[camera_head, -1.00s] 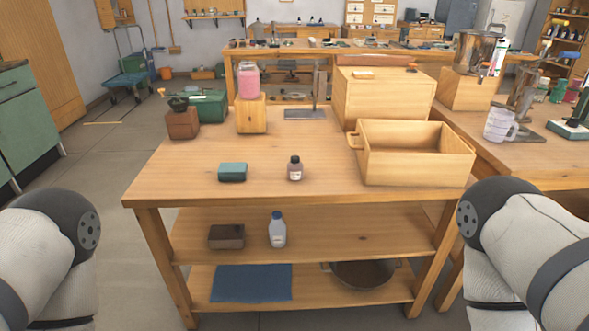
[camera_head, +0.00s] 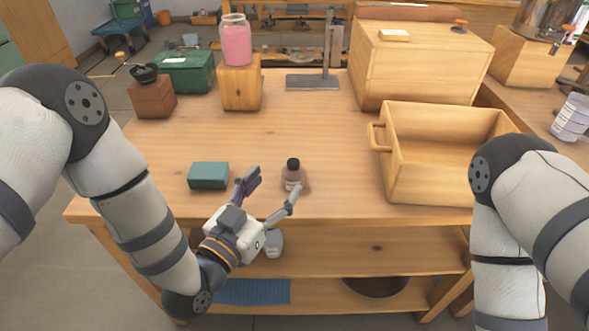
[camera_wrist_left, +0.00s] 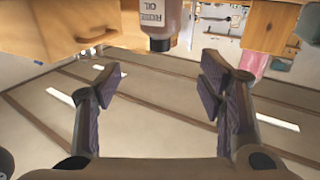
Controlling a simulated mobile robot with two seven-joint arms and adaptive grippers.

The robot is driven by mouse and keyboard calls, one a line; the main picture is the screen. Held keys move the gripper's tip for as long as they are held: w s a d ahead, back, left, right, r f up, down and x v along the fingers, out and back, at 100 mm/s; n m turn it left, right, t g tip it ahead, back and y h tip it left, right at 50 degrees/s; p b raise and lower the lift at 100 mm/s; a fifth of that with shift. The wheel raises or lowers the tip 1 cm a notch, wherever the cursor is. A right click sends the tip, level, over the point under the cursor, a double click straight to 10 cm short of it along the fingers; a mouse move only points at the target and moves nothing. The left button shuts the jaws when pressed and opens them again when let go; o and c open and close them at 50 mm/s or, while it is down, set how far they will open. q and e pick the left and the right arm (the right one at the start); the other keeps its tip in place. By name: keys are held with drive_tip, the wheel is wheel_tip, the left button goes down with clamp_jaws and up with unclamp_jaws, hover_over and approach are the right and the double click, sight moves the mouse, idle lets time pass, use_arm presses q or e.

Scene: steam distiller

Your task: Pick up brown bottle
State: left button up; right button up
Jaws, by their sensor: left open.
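The brown bottle (camera_head: 293,177) stands upright near the front edge of the wooden table (camera_head: 330,130). It is small, with a dark cap and a pale label. My left gripper (camera_head: 276,181) is open at the table's front edge, just left of and in front of the bottle, its fingers pointing towards it. In the left wrist view the bottle (camera_wrist_left: 158,18) appears upside down, cap lowest, beyond the open fingers (camera_wrist_left: 160,76) and roughly centred between them. Its label reads "OIL" in part. Nothing is held. My right gripper is out of view.
A teal box (camera_head: 208,176) lies left of the bottle. An open wooden box (camera_head: 430,180) with a handle stands to the right. A pink jar (camera_head: 235,42) sits on a wooden block (camera_head: 240,88) further back. The tabletop behind the bottle is clear.

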sight(290, 169)
use_arm(q)
drive_tip(key=x, duration=0.7)
drive_tip(key=shift+f, duration=0.4)
drive_tip(key=c, duration=1.5)
